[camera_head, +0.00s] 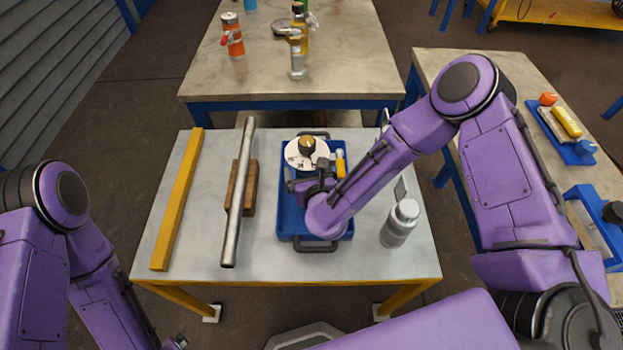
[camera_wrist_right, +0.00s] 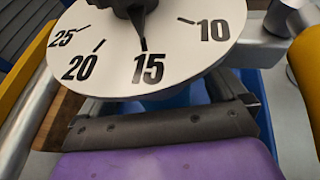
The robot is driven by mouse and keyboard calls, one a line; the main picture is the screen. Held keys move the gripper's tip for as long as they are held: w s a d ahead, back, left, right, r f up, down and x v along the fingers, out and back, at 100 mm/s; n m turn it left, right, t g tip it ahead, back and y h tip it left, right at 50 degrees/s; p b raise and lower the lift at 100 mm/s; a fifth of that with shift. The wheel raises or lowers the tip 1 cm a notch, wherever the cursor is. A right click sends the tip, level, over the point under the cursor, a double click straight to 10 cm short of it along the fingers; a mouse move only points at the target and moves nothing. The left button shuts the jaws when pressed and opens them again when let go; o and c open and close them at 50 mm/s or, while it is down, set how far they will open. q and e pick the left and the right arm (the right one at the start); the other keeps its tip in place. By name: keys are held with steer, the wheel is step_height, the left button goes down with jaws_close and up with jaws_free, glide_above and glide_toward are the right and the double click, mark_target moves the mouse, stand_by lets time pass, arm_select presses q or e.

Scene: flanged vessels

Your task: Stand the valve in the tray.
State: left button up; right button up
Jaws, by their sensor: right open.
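The blue tray (camera_head: 284,222), with dark handles at both ends, lies on the near table. A round white numbered dial with a dark knob (camera_head: 306,153) is over its far left part and looks upright; its base is hidden. It may be the valve, but I cannot tell for certain. My right gripper (camera_head: 318,180) is open, low over the tray, just on the near side of the dial. In the right wrist view the dial (camera_wrist_right: 160,50) fills the top, close in front of the open jaws. My left gripper (camera_head: 176,342) is at the bottom edge, mostly cut off.
A small yellow item (camera_head: 341,163) is at the tray's far right. A steel bar (camera_head: 238,195) on a wooden block (camera_head: 250,188) and a yellow bar (camera_head: 178,200) lie left. A grey-white bottle (camera_head: 400,224) stands right. An orange can-like object (camera_head: 232,37) is on the far table.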

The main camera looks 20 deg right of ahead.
steer(key=b+v, duration=0.2)
steer(key=v, duration=0.9)
steer(key=shift+s+r, duration=0.15)
steer(key=shift+s, duration=0.15)
